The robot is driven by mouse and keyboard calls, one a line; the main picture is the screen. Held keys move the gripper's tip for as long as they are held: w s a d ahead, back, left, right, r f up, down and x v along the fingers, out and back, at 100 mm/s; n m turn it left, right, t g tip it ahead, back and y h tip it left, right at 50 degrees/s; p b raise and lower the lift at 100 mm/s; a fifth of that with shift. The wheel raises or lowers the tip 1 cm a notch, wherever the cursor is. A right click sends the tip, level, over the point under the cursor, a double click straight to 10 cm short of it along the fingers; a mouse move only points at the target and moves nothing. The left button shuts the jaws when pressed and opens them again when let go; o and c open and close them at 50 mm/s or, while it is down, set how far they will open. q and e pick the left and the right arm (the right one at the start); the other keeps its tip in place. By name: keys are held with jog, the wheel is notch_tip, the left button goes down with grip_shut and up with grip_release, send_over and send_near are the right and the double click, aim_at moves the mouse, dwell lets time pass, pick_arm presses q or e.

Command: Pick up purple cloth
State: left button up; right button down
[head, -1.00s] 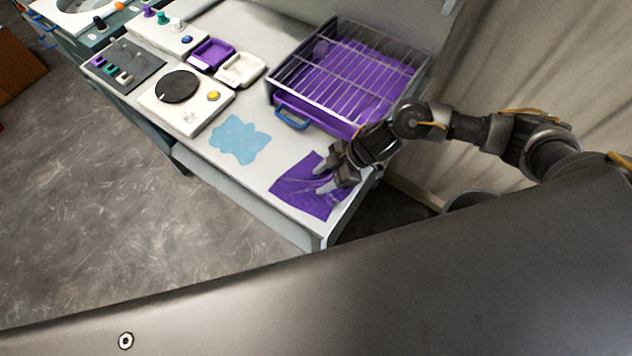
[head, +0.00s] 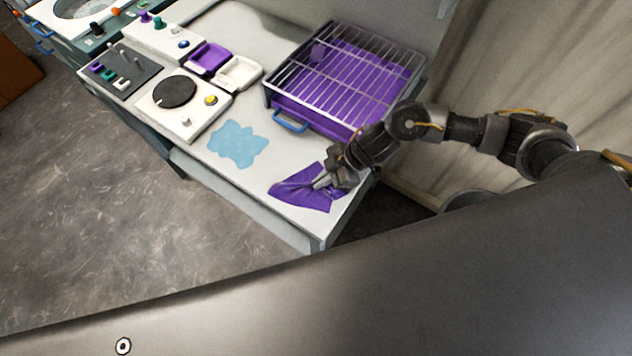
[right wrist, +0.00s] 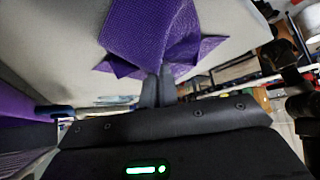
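The purple cloth (head: 304,190) lies near the front right corner of the white counter in the head view, bunched up at its right side. My right gripper (head: 322,182) is at the cloth, with its fingertips together on the bunched part. In the right wrist view, the closed fingers (right wrist: 158,88) pinch the purple cloth (right wrist: 150,32), which folds and spreads out beyond them. Part of the cloth still appears to rest on the counter. My left gripper is not in view.
A purple tray with a wire rack (head: 345,75) and a blue handle (head: 290,123) stands behind the cloth. A light blue puddle-shaped patch (head: 237,144) lies to the left. A device with a black disc (head: 175,92) and small purple (head: 207,58) and white (head: 239,73) trays stand farther back.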

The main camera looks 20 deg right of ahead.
notch_tip(320, 180, up, 6)
jog(key=p, duration=0.4)
jog(key=shift+w+r, duration=0.1)
jog(key=shift+r, duration=2.65)
